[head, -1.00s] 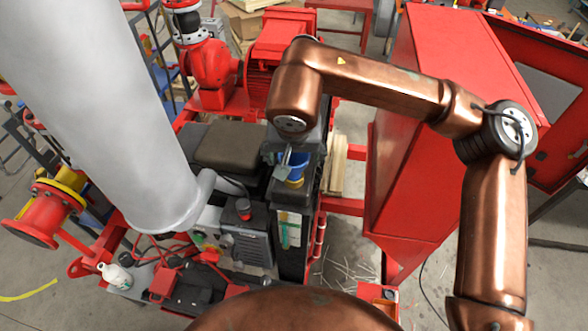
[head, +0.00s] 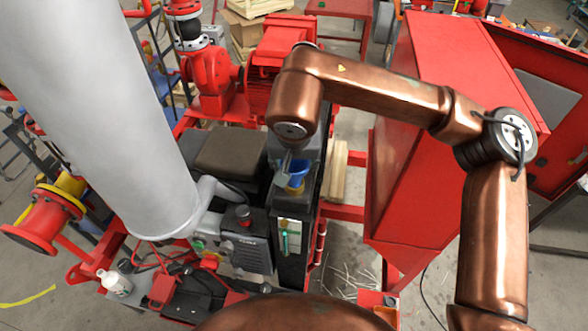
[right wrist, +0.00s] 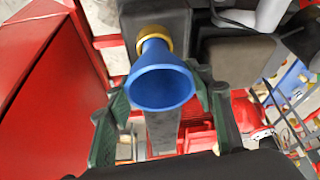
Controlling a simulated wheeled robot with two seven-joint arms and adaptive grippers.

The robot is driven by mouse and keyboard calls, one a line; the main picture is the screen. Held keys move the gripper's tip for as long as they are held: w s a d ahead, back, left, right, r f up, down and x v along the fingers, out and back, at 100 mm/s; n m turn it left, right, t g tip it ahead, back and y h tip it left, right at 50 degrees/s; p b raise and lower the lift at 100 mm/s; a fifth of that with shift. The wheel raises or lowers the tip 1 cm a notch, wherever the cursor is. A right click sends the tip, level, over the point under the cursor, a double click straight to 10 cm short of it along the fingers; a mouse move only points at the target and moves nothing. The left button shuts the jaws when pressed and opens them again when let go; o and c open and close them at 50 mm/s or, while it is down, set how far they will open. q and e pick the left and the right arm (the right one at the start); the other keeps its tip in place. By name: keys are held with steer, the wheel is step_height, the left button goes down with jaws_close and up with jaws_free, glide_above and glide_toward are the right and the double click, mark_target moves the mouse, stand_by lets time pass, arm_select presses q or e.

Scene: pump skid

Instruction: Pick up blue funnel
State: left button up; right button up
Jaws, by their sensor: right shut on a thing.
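The blue funnel (head: 298,170) stands over a yellow ring (head: 295,188) on the dark equipment in the middle of the head view. In the right wrist view the wide mouth of the funnel (right wrist: 160,88) faces me, and its narrow end meets the gold-yellow ring (right wrist: 154,36). My right gripper (right wrist: 160,95) has one green-black finger on each side of the funnel's rim and is shut on it. In the head view my right gripper (head: 287,168) is small and partly hidden under my copper arm. My left gripper is not in view.
A tall red cabinet (head: 425,130) stands right of the funnel. A red motor (head: 268,75) is behind it and a dark padded box (head: 230,152) to its left. A white bottle (head: 115,283) stands at the lower left.

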steer(key=shift+r+b, duration=0.35)
steer(key=shift+r, duration=0.15)
step_height(320, 180, up, 2)
steer(key=shift+s+a+r+b, duration=0.15)
steer(key=shift+r+b, duration=0.05)
steer(key=shift+b, duration=0.4)
steer(key=s+a+r+b, duration=0.3)
steer(key=s+a+r, duration=0.3)
steer(key=s+r, duration=0.3)
steer(key=s, duration=0.3)
steer(key=shift+s+r, duration=0.15)
steer(key=shift+r, duration=0.15)
